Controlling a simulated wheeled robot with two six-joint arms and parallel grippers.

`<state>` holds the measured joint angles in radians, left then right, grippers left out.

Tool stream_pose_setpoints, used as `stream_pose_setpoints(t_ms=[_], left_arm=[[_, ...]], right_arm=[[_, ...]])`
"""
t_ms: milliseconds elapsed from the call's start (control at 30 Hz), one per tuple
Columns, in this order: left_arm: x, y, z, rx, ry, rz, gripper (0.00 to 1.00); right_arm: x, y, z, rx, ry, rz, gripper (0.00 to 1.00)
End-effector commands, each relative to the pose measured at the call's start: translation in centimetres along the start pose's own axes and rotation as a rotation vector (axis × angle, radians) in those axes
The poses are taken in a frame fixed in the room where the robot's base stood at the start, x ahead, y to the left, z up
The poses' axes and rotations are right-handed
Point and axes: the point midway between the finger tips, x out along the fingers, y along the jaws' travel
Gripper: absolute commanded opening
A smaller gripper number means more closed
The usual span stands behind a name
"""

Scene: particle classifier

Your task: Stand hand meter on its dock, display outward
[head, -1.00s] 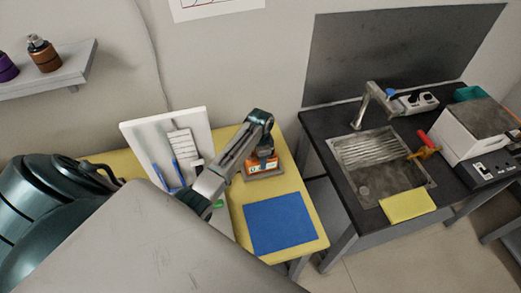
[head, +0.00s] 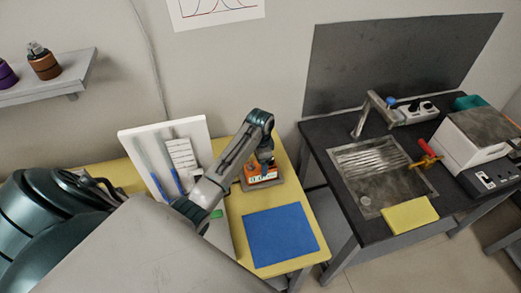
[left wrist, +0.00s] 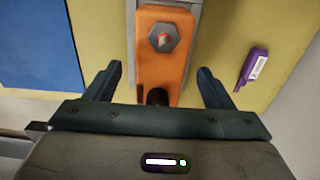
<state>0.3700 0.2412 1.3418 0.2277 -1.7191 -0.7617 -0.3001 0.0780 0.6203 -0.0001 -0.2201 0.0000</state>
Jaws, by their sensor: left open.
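The orange hand meter (head: 262,173) stands on its grey dock (head: 263,185) at the back right of the yellow table, with a pale display patch towards the head camera. In the left wrist view the orange meter (left wrist: 160,80) shows a grey hexagonal knob with a red centre. My left gripper (head: 264,156) is right above and behind the meter. In the left wrist view its open fingers (left wrist: 160,68) lie on either side of the meter, with gaps visible. How far the meter is seated is hidden. My right gripper is not in view.
A blue mat (head: 280,236) lies in front of the dock. A white panel (head: 137,140) with tools stands to the left. A purple object (left wrist: 254,68) lies on the table beside the meter. The dark sink bench (head: 330,165) stands apart to the right.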

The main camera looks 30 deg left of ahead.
Motion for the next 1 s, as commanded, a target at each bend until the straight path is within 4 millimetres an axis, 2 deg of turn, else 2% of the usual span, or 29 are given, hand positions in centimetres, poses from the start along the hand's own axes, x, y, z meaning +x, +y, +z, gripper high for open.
stream_pose_setpoints(t_ms=[33,200,400,600,1000], left_arm=[[-0.8,-0.1,-0.1,0.001,0.004,-0.006,0.76],[-4.5,-0.2,-0.1,0.0,0.004,-0.006,0.76],[-7.3,-0.1,0.0,-0.001,0.002,-0.003,0.76],[-8.2,-0.1,0.0,-0.001,0.0,-0.001,0.76],[-8.2,0.0,0.0,-0.001,0.0,0.0,0.76]], right_arm=[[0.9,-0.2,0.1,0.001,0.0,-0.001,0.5],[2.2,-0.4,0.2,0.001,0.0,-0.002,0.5],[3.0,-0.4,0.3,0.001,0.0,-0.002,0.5],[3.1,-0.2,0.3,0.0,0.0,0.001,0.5],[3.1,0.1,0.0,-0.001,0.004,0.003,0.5]])
